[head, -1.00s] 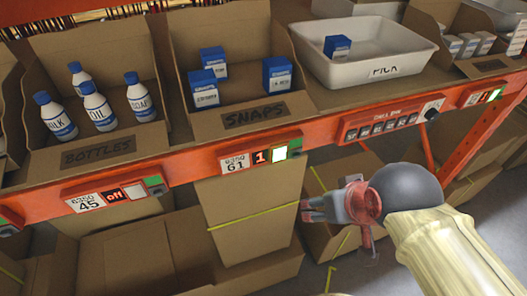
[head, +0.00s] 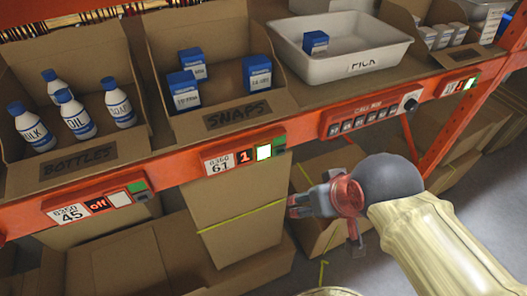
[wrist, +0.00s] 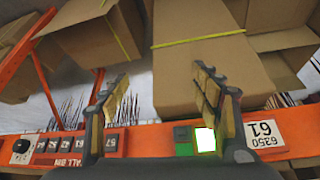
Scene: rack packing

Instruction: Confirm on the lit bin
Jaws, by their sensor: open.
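The SNAPS bin (head: 217,85) is an open cardboard bin holding several blue-and-white boxes. On the orange rail below it, a module (head: 243,158) labelled 6350 61 shows a red 1. Its square button (head: 264,152) glows white, with a green patch beside it. The lit button also shows in the wrist view (wrist: 205,139), below and right of the space between my fingers. My gripper (head: 292,207) is open and empty, below and right of that module in the head view and apart from it. Both fingers (wrist: 162,85) show in the wrist view with nothing between them.
A call box (head: 368,116) with several buttons and a knob sits farther right. Another module (head: 460,86) is partly lit. Cardboard boxes (head: 235,220) stand below.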

